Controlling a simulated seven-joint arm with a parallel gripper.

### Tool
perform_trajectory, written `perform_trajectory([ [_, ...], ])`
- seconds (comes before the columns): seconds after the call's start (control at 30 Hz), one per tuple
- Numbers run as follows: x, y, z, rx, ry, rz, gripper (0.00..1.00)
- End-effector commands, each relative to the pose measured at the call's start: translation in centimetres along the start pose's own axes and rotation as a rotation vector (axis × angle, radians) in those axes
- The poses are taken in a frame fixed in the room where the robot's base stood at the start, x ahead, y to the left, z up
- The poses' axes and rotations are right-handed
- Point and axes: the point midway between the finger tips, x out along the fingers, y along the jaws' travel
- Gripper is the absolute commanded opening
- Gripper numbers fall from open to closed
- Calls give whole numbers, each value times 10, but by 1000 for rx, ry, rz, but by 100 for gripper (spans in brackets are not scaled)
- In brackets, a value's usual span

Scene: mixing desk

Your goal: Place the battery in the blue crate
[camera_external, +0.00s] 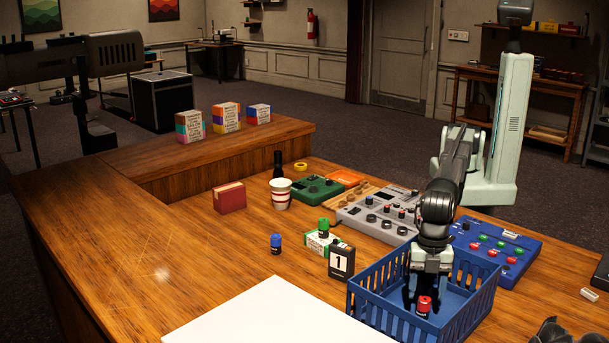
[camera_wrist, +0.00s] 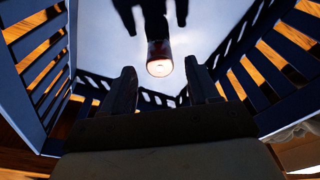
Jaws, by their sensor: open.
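A small red and black battery (camera_external: 424,305) is inside the blue crate (camera_external: 390,310), and it appears to stand upright on the crate floor. My gripper (camera_external: 422,288) is down inside the crate, open, right at the battery. In the wrist view the battery (camera_wrist: 159,58) shows its pale round end just beyond and between the fingertips of my gripper (camera_wrist: 160,72), with gaps to both fingers. The slatted crate walls (camera_wrist: 32,60) rise on both sides. A blue battery-like cylinder (camera_external: 276,243) stands on the desk, and a green one (camera_external: 323,228) is at a small box.
A black-and-white box marked 1 (camera_external: 341,262) stands just left of the crate. A grey mixer (camera_external: 378,215) and a blue button panel (camera_external: 497,250) lie behind it. A striped cup (camera_external: 281,195) and red box (camera_external: 230,197) stand farther back. The desk's left part is clear.

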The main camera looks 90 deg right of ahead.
Motion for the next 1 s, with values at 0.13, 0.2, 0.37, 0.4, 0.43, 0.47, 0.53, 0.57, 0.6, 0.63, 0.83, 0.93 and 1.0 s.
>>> perform_trajectory([
  [0.13, -29, 0, 0, 0, 2, 0, 60],
  [0.2, -41, 0, 0, 0, 2, 0, 60],
  [0.37, -61, 0, 0, 0, 1, 0, 60],
  [0.4, -65, 0, 0, 0, 1, 0, 60],
  [0.43, -67, 0, 0, 0, 1, 0, 60],
  [0.47, -69, 0, 0, 0, 1, 0, 60],
  [0.53, -72, 0, 0, 0, 0, 0, 60],
  [0.57, -72, 0, 0, 0, 0, 0, 60],
  [0.6, -73, 0, 0, 0, 0, 0, 60],
  [0.63, -74, 0, 0, 0, 0, 0, 60],
  [0.83, -74, 0, 0, 0, 0, 0, 60],
  [0.93, -74, 0, 0, 0, 0, 0, 60],
  [1.0, -74, 0, 0, 0, 0, 0, 60],
])
